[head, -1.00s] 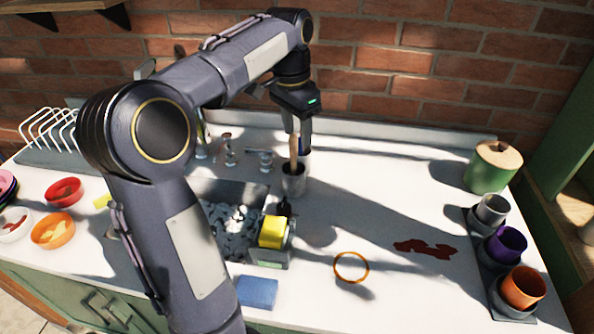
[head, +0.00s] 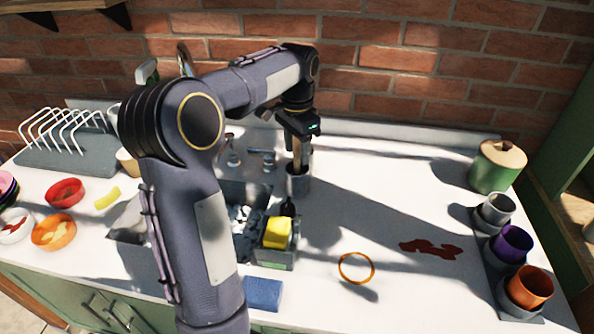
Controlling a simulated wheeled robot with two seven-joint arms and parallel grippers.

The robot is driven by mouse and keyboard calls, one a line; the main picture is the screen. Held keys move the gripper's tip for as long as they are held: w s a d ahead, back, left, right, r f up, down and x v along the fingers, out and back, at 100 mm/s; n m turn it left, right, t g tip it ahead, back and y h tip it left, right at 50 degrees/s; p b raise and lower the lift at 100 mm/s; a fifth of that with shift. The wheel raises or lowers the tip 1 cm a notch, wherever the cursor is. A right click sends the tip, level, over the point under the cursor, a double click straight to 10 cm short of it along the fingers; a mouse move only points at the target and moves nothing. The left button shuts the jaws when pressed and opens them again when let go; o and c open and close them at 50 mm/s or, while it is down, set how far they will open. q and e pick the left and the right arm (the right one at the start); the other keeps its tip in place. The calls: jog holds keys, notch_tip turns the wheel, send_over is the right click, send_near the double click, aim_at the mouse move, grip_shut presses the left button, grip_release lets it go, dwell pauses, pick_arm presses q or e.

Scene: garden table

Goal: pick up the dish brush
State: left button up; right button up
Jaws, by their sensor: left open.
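The dish brush (head: 296,156) stands handle up in a grey cup (head: 298,182) on the white counter, behind the sink caddy. Its wooden handle shows; its lower end is hidden in the cup. My left gripper (head: 299,148) points down over the cup with its fingers at the upper part of the handle. It is open, and I cannot tell whether a finger touches the handle. My right gripper is not in view.
A caddy (head: 275,257) with a yellow sponge (head: 277,232) and a dark bottle (head: 288,208) stands in front of the cup. A green canister (head: 496,172) stands at right.

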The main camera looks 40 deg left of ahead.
pick_arm(q)
jog(key=shift+c, duration=0.4)
grip_shut()
jog(key=shift+r, duration=0.1)
